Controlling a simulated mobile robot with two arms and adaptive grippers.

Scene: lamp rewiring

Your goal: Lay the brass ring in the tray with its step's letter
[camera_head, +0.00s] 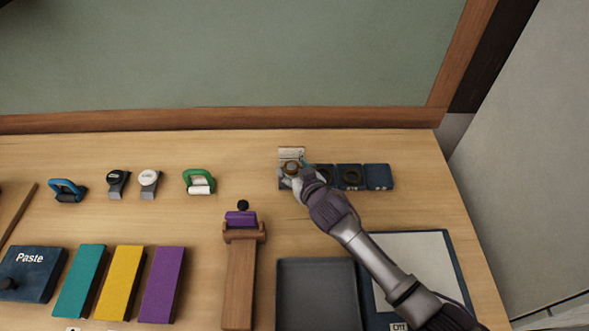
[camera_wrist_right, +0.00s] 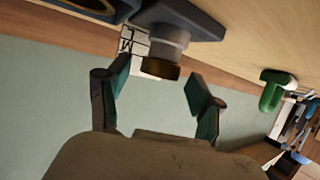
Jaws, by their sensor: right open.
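A brass-brown ring (camera_wrist_right: 160,68) sits at the end of a short grey stem, above the leftmost dark blue tray of a row in the head view. The ring also shows in the head view (camera_head: 291,167). My right gripper (camera_wrist_right: 157,80) is open, with one teal-padded finger on each side of the ring and a gap to it. A white card (camera_head: 291,153) stands behind the leftmost tray; the letters M and L show on it in the wrist view. A dark ring (camera_head: 351,176) lies in another tray of the row. My left gripper is not in view.
The rightmost tray (camera_head: 379,177) looks empty. A green-handled tool (camera_head: 199,181) lies left of the row. A wooden stand with a purple block (camera_head: 241,218), a grey tray (camera_head: 317,290) and a white panel (camera_head: 425,270) are nearer. The green board's wooden frame (camera_head: 220,117) borders the back.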

